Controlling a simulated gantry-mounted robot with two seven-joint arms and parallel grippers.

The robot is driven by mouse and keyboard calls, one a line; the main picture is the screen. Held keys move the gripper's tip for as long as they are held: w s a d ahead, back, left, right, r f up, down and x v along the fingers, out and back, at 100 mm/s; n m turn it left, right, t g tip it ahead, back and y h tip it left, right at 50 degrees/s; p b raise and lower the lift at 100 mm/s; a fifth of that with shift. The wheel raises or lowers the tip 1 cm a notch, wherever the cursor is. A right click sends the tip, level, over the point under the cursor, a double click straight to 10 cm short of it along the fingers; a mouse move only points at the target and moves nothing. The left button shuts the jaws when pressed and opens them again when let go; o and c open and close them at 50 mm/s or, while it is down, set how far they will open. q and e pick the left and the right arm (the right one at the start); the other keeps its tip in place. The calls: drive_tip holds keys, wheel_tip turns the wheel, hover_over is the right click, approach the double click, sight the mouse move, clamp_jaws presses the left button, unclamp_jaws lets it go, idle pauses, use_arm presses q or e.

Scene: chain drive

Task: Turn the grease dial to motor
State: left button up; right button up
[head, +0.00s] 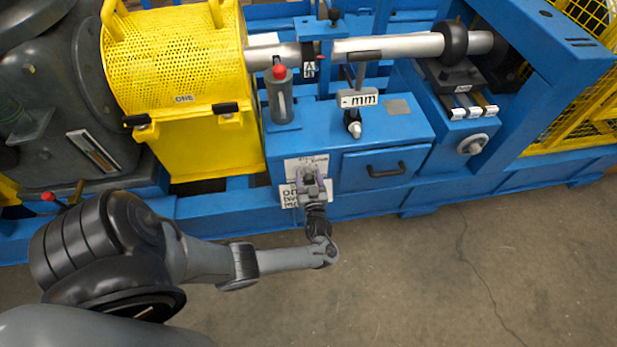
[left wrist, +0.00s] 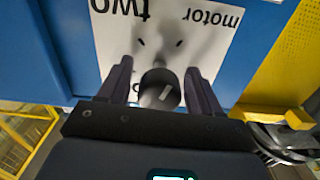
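The grease dial (left wrist: 158,92) is a dark round knob with a short pale mark, on a white label plate (left wrist: 110,45) on the blue front. In the left wrist view the mark slants between upper right and lower left. The plate's words appear upside down there: "motor" at upper right, "two" at upper left, and another mostly hidden. My left gripper (left wrist: 162,78) is open, with one finger on each side of the dial and small gaps showing. In the head view my left gripper (head: 309,180) is at the plate and mostly covers the dial. My right gripper is not in view.
A drawer with a black handle (head: 386,169) is right of the plate. A yellow mesh guard (head: 180,60) stands to the left. A red-topped grey cylinder (head: 280,98) and a "mm" sign (head: 358,99) are above. The floor (head: 430,270) in front is clear.

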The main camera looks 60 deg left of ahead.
use_arm(q)
drive_tip(key=c, duration=0.9)
drive_tip(key=shift+m+p, duration=0.3)
drive_tip(key=shift+m, duration=0.9)
drive_tip(key=o, duration=1)
drive_tip(key=shift+o, duration=0.2)
